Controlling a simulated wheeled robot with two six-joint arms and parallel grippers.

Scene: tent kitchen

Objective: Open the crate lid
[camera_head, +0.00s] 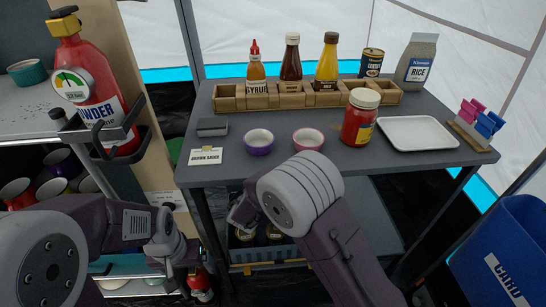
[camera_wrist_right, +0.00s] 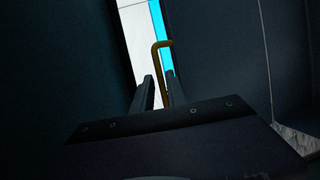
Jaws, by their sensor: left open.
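A dark blue crate (camera_head: 240,268) with yellow trim sits low beneath the grey table in the head view. Jars show inside its top, and my right arm hides much of it. I cannot make out its lid. My right gripper (camera_wrist_right: 158,92) shows in the right wrist view with its two dark fingers apart. A bent yellow rod (camera_wrist_right: 160,46) shows between them, closer to the right finger; I cannot tell whether they touch. My left gripper (camera_head: 178,268) is open and empty at the lower left, beside a shelf.
A red extinguisher (camera_head: 88,80) stands left. A blue bin (camera_head: 505,250) stands right.

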